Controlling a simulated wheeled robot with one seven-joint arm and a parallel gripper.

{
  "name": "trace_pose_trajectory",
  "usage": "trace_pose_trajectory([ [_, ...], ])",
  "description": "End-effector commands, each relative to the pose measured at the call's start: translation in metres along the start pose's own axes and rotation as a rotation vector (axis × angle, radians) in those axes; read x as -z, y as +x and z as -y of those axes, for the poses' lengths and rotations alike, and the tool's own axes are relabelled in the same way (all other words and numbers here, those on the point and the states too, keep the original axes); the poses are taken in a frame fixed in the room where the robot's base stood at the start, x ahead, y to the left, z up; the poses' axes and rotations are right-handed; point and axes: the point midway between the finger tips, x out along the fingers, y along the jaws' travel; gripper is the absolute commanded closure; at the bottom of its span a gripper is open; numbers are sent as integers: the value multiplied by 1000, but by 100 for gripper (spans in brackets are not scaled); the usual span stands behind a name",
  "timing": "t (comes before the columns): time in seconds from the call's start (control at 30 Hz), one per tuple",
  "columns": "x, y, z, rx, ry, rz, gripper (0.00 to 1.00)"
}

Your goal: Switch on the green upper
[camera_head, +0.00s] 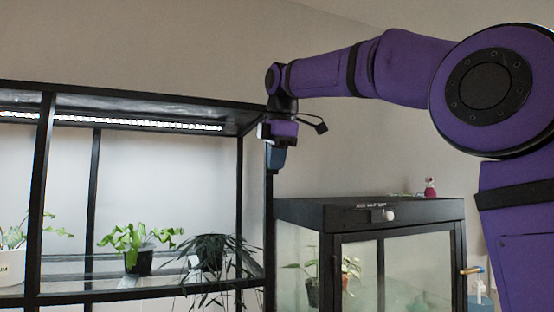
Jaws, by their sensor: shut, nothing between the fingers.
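A long light strip (120,122) glows white under the top of the black shelf frame (45,160) at left. A black glass cabinet (330,212) stands at right, with a round white knob (389,215) and small unreadable white markings on its top front edge. I cannot make out a green switch. My gripper (276,168) points down at the shelf's right front corner post, above and left of the cabinet. It is shut and holds nothing. I cannot tell whether it touches the post.
Potted plants (138,262) stand on the shelf's glass, one with dark trailing leaves (212,250). More plants (313,291) are inside the cabinet. A small red-and-white bottle (430,188) stands on its top. The space above the cabinet is open.

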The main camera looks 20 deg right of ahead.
Motion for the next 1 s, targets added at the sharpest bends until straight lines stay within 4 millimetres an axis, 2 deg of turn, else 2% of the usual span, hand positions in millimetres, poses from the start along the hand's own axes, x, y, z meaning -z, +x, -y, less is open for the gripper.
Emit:
trace_pose_trajectory([
  [0.6,0,-17,-6,-5,1,0,100],
  [1.0,2,-17,-3,-2,0,0,100],
])
